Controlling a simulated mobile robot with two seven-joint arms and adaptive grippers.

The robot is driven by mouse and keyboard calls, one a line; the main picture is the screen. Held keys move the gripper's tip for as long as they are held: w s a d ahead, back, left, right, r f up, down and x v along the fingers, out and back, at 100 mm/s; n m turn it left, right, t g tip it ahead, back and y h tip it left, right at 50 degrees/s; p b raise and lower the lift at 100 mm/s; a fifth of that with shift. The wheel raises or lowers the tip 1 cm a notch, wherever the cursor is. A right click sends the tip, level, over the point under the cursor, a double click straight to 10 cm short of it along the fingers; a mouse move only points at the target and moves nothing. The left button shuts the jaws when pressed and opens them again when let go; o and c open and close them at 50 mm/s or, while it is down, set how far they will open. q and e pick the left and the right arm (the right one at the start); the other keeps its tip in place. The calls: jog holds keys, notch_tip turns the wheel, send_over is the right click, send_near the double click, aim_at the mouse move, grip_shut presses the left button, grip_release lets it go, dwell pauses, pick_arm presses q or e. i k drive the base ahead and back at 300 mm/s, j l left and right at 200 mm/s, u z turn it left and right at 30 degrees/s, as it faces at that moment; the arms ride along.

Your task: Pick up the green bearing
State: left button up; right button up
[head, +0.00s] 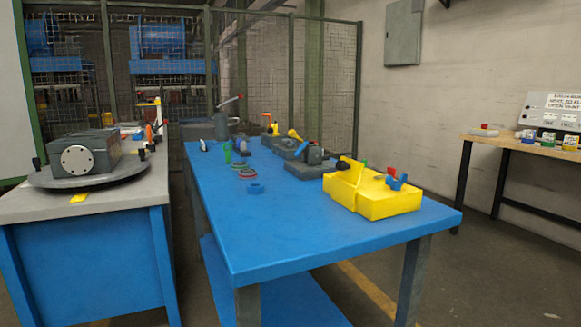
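No part of either gripper shows in the head view. On the blue table (290,235) several small ring-shaped parts lie left of the middle. One is a blue ring (256,188), closest to me. Just behind it lies a reddish ring (247,174) with some green at it. These parts are small, and I cannot tell for certain which one is the green bearing. A green upright piece (227,152) stands behind the rings.
A yellow block (372,193) with small coloured pieces sits at the table's right. Grey fixtures (312,163) stand behind it. The table's front is clear. A grey bench (25,205) with a turntable stands left. A wooden table (480,141) with small coloured containers stands far right.

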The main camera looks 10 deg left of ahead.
aim_at(240, 166)
jog(key=j+z, duration=0.25)
jog(key=z, duration=0.2)
jog(key=j+z, duration=0.25)
jog(key=z, duration=0.15)
jog(key=j+z, duration=0.25)
jog(key=z, duration=0.2)
jog(key=k+j+z, duration=0.3)
jog(key=j, duration=0.2)
jog(key=k+j+z, duration=0.35)
jog(key=j, duration=0.15)
jog(key=k+j+z, duration=0.15)
jog(key=k+j, duration=0.15)
jog(key=j, duration=0.15)
jog(key=k+j+z, duration=0.1)
jog(key=k+j, duration=0.25)
jog(key=j, duration=0.1)
